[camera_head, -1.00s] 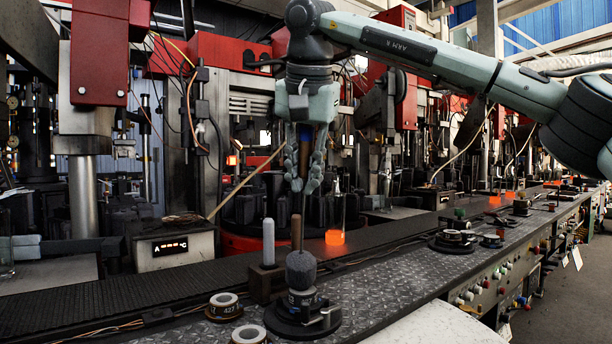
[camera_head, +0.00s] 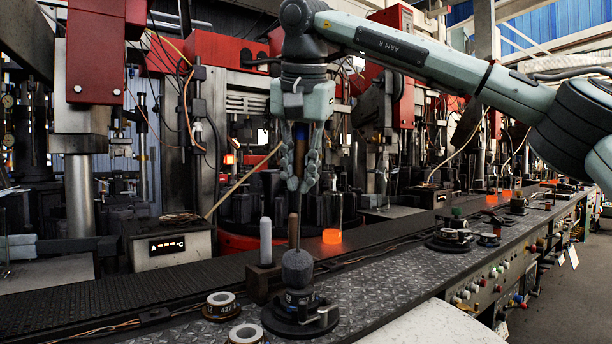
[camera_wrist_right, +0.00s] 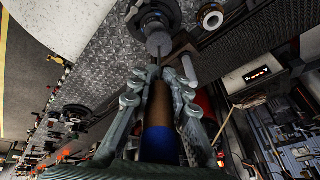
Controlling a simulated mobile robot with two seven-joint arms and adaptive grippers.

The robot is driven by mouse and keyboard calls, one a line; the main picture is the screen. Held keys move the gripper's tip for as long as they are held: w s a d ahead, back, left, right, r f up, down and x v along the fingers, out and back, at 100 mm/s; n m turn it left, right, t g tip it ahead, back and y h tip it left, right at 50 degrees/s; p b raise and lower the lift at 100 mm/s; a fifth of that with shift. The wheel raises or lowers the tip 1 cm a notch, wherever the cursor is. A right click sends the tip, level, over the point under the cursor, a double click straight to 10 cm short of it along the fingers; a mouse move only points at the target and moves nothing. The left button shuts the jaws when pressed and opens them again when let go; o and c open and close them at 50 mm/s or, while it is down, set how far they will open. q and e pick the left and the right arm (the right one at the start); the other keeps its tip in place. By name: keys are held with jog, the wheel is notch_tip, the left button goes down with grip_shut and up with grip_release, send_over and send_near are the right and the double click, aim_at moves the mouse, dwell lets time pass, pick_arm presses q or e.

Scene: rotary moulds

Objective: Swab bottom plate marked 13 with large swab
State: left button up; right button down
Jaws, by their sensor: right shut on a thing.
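My right gripper (camera_head: 299,182) is shut on a long upright handle, brown with a blue band, pointing down; the handle (camera_wrist_right: 158,115) also shows in the right wrist view. A thin dark rod runs down from it. Below is a grey rounded swab head (camera_head: 297,267) with a short brown stick above it. It sits over a dark round plate (camera_head: 300,318) with a side handle, on the bench. I cannot tell whether the held rod joins this head, or whether head and plate touch. The plate's label is too small to read. My left gripper is out of view.
Two pale-topped rings (camera_head: 220,300) lie left of the plate. A white rod (camera_head: 265,240) stands in a dark block (camera_head: 263,281) behind it. A glowing orange piece (camera_head: 332,236) stands on the belt. More round moulds (camera_head: 450,238) lie along the bench to the right.

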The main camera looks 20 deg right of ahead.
jog(key=shift+s+d, duration=0.1)
jog(key=shift+s+d+f+b, duration=0.3)
jog(key=shift+s+d+f, duration=0.1)
jog(key=shift+s+d, duration=0.25)
dwell(1.1)
notch_tip(320, 180, up, 7)
jog(key=shift+r+p, duration=0.15)
jog(key=shift+p, duration=0.15)
dwell(0.6)
jog(key=shift+w, duration=0.1)
dwell(0.4)
